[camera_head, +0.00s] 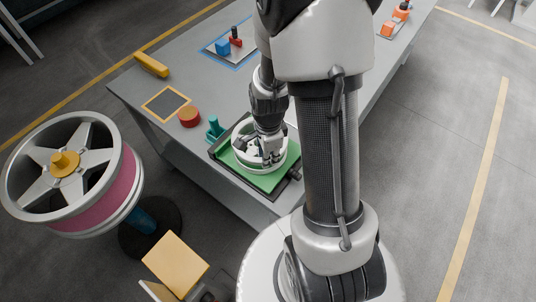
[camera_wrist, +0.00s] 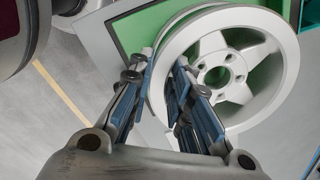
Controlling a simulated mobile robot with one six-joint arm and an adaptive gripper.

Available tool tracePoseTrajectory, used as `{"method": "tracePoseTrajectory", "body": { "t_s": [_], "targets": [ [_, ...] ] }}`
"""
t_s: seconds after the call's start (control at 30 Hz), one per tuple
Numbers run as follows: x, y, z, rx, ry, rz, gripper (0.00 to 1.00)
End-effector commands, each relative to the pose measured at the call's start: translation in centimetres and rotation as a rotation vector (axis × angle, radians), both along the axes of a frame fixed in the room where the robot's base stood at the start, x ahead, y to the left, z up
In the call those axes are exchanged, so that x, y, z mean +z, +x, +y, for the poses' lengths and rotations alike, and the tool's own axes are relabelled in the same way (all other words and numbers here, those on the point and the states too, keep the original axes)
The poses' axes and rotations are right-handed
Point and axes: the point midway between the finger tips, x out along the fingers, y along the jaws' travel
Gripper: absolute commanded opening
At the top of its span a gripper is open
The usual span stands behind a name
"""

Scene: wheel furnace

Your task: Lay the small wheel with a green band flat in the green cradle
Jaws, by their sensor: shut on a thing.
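The small wheel (camera_head: 238,150) is white with several spokes and sits over the green cradle (camera_head: 264,182), a green bed in a dark frame at the table's near end. It looks about level; I cannot tell whether it fully touches the bed. In the wrist view the wheel (camera_wrist: 268,40) shows its spoked face and central hole, with the green cradle (camera_wrist: 146,28) behind it. My gripper (camera_head: 268,158) is shut on the wheel's rim, one finger outside and one inside, as the wrist view shows (camera_wrist: 162,70). The wheel's green band is not clearly seen.
A large pink-banded wheel (camera_head: 90,205) stands beside the table at left.

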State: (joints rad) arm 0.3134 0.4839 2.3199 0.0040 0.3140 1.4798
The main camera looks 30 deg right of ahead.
Motion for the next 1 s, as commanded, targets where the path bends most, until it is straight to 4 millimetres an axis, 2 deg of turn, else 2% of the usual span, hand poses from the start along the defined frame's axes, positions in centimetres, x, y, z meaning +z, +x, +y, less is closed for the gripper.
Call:
{"method": "tracePoseTrajectory", "body": {
  "t_s": [0.03,0.07,0.33,0.73,0.87,1.0],
  "targets": [
    [-0.2,0.1,0.0,0.0,-0.001,-0.003,0.0],
    [-0.2,0.0,0.0,0.0,0.0,0.0,0.2],
    [-0.1,0.0,0.0,0.0,0.0,0.0,0.38],
    [0.4,0.0,0.0,0.0,0.0,-0.001,0.39],
    [2.4,0.1,0.0,0.0,-0.001,-0.004,0.39],
    [5.6,0.0,0.0,0.0,-0.002,-0.006,0.39]
  ]
}}
